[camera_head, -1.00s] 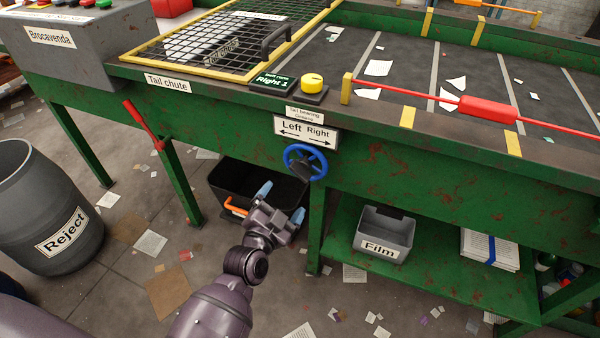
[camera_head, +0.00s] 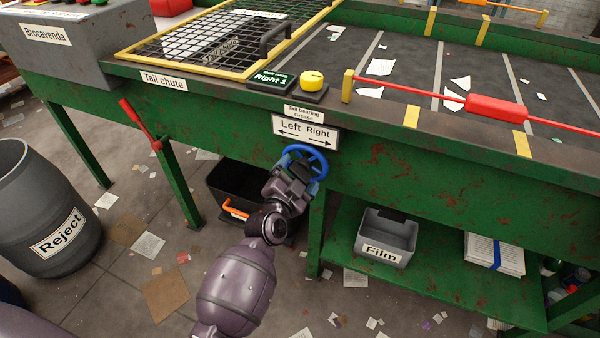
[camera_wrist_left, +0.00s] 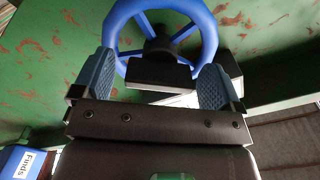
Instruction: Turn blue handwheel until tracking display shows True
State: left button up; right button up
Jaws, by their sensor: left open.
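The blue handwheel (camera_head: 318,158) is on the green side of the belt frame, below a "Left Right" arrow sign (camera_head: 305,131). My left gripper (camera_head: 298,171) is at the wheel and hides its lower left part. In the left wrist view the wheel (camera_wrist_left: 209,28) stands just ahead, and the fingers of my left gripper (camera_wrist_left: 157,82) are open, one on each side of its lower part. I cannot tell whether they touch the rim. The tracking display (camera_head: 270,79) on the belt edge reads "Right 1" under a smaller line. My right gripper is not in view.
A yellow knob (camera_head: 312,82) is beside the display. A black bin (camera_head: 228,183) with an orange handle stands under the frame, behind my left arm. A grey "Film" box (camera_head: 385,240) sits on the lower shelf. A "Reject" barrel (camera_head: 40,215) stands at left.

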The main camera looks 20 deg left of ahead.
pick_arm(q)
jog(key=shift+w, duration=0.5)
jog(key=c, duration=0.9)
jog(key=shift+c, duration=0.2)
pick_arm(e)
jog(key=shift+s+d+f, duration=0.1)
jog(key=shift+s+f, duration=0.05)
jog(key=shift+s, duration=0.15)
pick_arm(q)
jog(key=shift+r, duration=0.1)
